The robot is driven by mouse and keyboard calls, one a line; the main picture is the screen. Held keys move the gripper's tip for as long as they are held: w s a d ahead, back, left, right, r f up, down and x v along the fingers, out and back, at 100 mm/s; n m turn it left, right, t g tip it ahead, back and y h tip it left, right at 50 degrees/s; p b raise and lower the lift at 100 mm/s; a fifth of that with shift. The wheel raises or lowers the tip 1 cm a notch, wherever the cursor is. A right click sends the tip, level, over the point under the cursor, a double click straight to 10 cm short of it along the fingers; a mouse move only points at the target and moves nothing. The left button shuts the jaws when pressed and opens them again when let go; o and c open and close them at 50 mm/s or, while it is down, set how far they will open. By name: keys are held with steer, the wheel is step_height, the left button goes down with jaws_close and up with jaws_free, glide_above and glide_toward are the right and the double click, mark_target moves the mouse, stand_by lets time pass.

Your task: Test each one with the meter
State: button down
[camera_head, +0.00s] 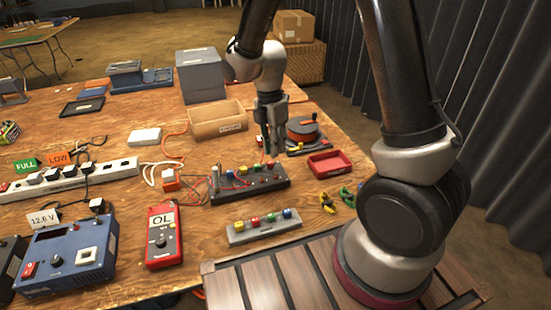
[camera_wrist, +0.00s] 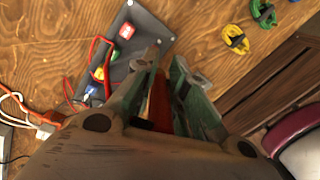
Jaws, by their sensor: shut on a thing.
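The red meter (camera_head: 163,238) lies at the front centre left in the head view, its display reading "OL". A dark block (camera_head: 250,191) with several coloured pieces and red leads stands right of it. It also shows in the wrist view (camera_wrist: 146,28), with red, yellow and green pieces. A grey rack (camera_head: 264,234) with several coloured pieces sits in front. My gripper (camera_head: 270,147) points down at the block's far side. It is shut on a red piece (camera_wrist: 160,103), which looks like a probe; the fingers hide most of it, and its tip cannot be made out.
An open cardboard box (camera_head: 217,126) stands behind the block. A red tray (camera_head: 330,164) and yellow and green clips (camera_head: 327,203) lie to the right. A power strip (camera_head: 70,181) and a blue supply unit (camera_head: 66,258) stand at left, with cables across the table.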

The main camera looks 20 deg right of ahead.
steer(key=shift+t, duration=0.7)
steer(key=a, duration=0.2)
steer(key=a+f, duration=0.1)
steer(key=a, duration=0.1)
steer(key=shift+s+a+f, duration=0.1)
steer(key=shift+s, duration=0.1)
glide_above(263, 179)
steer(key=shift+a+f, duration=0.1)
steer(key=shift+f, duration=2.7)
steer(key=shift+f, duration=0.9)
steer(key=c, duration=1.4)
jaws_free()
steer(key=shift+o, duration=0.6)
steer(key=shift+o, duration=1.1)
